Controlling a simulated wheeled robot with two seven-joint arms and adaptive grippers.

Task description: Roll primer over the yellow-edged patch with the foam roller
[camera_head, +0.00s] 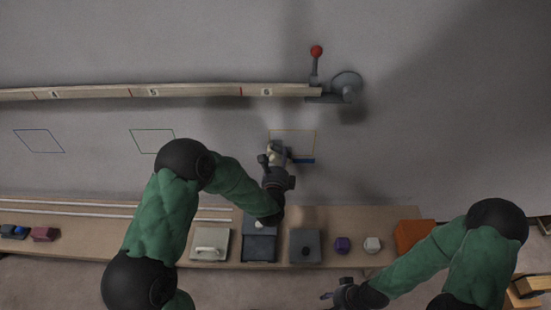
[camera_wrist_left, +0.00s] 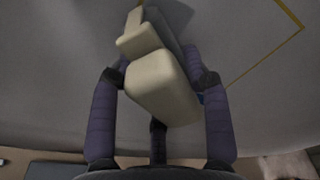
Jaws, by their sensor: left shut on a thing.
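The yellow-edged patch (camera_head: 305,131) is a thin outline on the grey hull wall, and one edge and corner show in the left wrist view (camera_wrist_left: 262,60). My left gripper (camera_head: 275,160) is at the patch's lower left, shut on a pale beige tool (camera_wrist_left: 160,85), which I take to be the foam roller. A grey part of the tool (camera_wrist_left: 175,30) shows beyond the beige block, near the wall; I cannot tell whether it touches. A dark blue strip (camera_head: 303,161) lies along the patch's lower edge; I cannot tell what it is. My right gripper (camera_head: 340,294) is low, apart from the wall, its jaws unclear.
Two other outlined patches (camera_head: 38,141) (camera_head: 152,141) are at left. A wooden rail (camera_head: 200,90) ends by a red-knobbed lever (camera_head: 316,52). The shelf (camera_head: 375,218) below holds trays (camera_head: 259,247), a purple block (camera_head: 342,245) and an orange box (camera_head: 413,233). The wall right of the patch is clear.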

